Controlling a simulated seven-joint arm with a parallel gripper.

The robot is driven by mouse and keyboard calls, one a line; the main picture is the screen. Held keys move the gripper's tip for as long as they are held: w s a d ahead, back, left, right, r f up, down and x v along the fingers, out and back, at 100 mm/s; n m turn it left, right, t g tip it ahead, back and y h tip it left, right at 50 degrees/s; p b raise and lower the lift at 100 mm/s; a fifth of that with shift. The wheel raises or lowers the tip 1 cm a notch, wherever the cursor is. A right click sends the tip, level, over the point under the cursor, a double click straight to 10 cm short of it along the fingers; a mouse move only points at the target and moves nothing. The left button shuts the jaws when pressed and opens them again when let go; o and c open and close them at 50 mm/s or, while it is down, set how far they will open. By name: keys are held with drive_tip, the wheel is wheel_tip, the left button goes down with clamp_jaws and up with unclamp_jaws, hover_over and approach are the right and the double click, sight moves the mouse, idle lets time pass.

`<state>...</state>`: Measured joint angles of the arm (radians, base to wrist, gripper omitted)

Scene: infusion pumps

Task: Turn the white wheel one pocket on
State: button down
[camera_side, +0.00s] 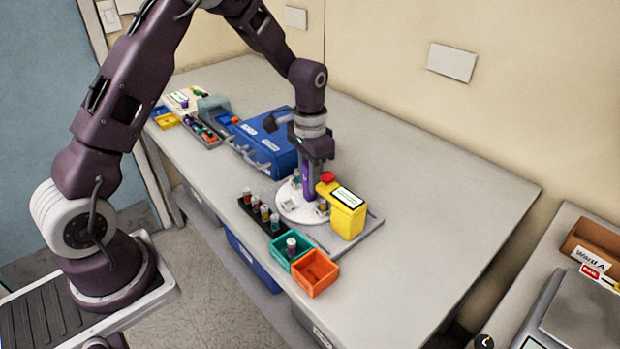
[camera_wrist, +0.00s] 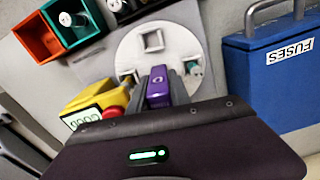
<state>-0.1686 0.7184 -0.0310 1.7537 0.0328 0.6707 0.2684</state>
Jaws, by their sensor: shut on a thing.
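The white wheel (camera_side: 297,213) lies flat on a grey base beside a yellow box; it also shows in the wrist view (camera_wrist: 130,45). One square pocket (camera_wrist: 153,40) looks empty. A teal-capped vial (camera_wrist: 192,67) sits at the wheel's right edge in the wrist view, and another vial (camera_wrist: 126,79) sits near the yellow box.
The yellow box (camera_side: 346,214) with a screen and red button stands close to my gripper. A teal bin (camera_side: 280,252) holding a vial, an orange bin (camera_side: 315,272) and a black vial rack (camera_side: 249,206) are in front. A blue fuses box (camera_side: 270,150) stands behind. The table's right side is clear.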

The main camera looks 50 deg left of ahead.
drive_tip(key=shift+r+m, duration=0.1)
drive_tip(key=shift+m, duration=3.9)
drive_tip(key=shift+w+m, duration=0.1)
drive_tip(key=shift+m, duration=4)
drive_tip(key=c, duration=1.5)
unclamp_jaws()
